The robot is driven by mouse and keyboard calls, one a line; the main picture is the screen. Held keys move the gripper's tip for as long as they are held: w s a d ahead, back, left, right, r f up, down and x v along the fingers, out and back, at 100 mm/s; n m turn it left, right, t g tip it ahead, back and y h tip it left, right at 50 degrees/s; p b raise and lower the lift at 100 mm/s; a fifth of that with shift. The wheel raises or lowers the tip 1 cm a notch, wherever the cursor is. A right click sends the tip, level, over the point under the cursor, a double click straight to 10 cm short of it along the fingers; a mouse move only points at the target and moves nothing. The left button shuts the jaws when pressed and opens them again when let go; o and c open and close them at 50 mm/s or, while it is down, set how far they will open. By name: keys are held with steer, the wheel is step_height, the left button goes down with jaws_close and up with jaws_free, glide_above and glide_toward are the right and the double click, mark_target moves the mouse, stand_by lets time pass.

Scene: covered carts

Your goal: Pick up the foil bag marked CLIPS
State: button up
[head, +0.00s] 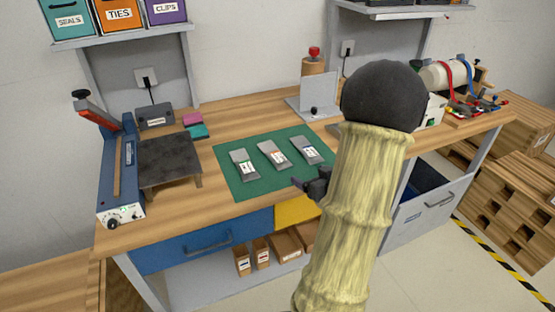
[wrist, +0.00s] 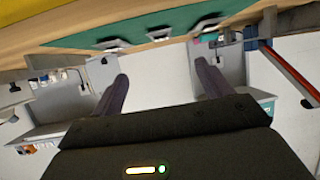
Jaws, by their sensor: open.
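Three silver-grey foil bags lie flat in a row on a green mat (head: 263,187): a left bag (head: 239,157) with a green-marked label, a middle bag (head: 267,147) with an orange-marked label and a right bag (head: 318,158) with a bluish label. The label words are too small to read, so I cannot confirm which says CLIPS. My gripper (head: 318,184) is near the mat's front right edge, partly hidden by my arm, apart from the bags. In the tilted wrist view, my gripper (wrist: 162,74) is open with nothing between its fingers; the mat (wrist: 150,32) and bags show along the top.
The wooden bench (head: 190,212) holds a dark-plated blue sealer (head: 122,172) at left and a grey stand (head: 318,95) behind the mat. A shelf above carries bins labelled SEALS (head: 70,20), TIES (head: 119,14) and CLIPS (head: 165,8). Bare wood lies left of the mat.

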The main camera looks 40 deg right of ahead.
glide_toward(283, 162)
steer(key=x, duration=0.4)
steer(key=shift+w, duration=0.2)
steer(key=shift+w, duration=0.1)
steer(key=p+x, duration=0.1)
steer(key=x, duration=0.4)
steer(key=shift+f, duration=0.15)
stand_by(0.4)
steer(key=c, duration=1.1)
